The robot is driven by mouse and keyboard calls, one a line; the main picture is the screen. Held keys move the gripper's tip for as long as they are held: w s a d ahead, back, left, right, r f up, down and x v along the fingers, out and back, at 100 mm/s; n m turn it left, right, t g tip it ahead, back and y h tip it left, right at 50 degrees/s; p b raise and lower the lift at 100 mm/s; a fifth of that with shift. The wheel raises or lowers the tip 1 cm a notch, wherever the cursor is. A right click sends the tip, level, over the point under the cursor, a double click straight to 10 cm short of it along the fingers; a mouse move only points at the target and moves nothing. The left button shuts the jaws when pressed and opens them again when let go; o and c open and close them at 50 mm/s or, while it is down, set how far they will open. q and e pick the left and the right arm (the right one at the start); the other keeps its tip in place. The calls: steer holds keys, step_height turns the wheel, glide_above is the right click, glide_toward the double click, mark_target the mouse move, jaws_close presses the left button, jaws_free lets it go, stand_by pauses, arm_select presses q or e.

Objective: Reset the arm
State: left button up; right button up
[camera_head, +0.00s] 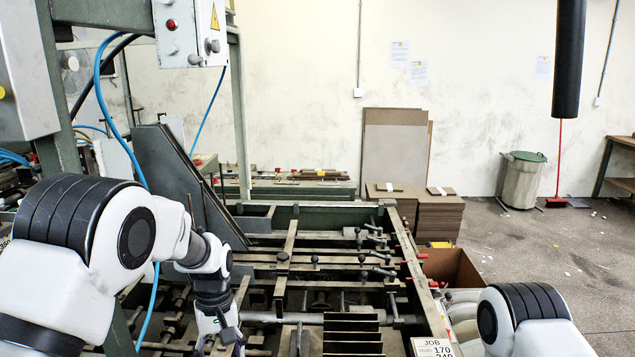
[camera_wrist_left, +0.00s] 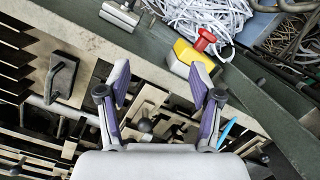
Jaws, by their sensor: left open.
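My left arm (camera_head: 208,255) comes in from the left and points down over the green-framed feeder machine (camera_head: 300,212). My left gripper (camera_head: 220,347) is low at the bottom edge of the head view, partly cut off. In the left wrist view its two purple-and-grey fingers (camera_wrist_left: 160,82) are spread apart with nothing between them. Beyond the fingertips is a yellow box (camera_wrist_left: 190,58) with a red push button (camera_wrist_left: 205,39). My right arm (camera_head: 525,315) shows only in part at the lower right, and its gripper is out of view.
Rods, levers and clamp knobs (camera_head: 375,257) fill the feeder. Dark upright plates (camera_head: 351,335) stand at its front, beside a JOB card (camera_head: 432,347). Stacked boards (camera_head: 438,217) and an open cardboard box (camera_head: 455,268) are behind right. White strips (camera_wrist_left: 205,20) lie beyond the frame rail.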

arm_select(q)
steer(key=s+a+f+g+b, duration=0.2)
steer(key=s+f+b, duration=0.1)
steer(key=s+f, duration=0.8)
steer(key=s+a+f+g+b, duration=0.25)
steer(key=s+f, duration=0.65)
steer(key=f, duration=0.5)
steer(key=s+a+f+m+t+b, duration=0.15)
steer(key=s+f, duration=0.25)
steer(key=s, duration=0.5)
steer(key=s+f+m+b, duration=0.15)
steer(key=s+f, duration=0.25)
steer(key=s, duration=0.4)
steer(key=w+m+t, duration=0.1)
steer(key=w+t, duration=0.1)
steer(key=w+r+m+t, duration=0.1)
steer(key=w+t, duration=0.1)
steer(key=shift+a+r+t, duration=0.1)
steer(key=shift+a+t, duration=0.05)
steer(key=shift+t, duration=0.25)
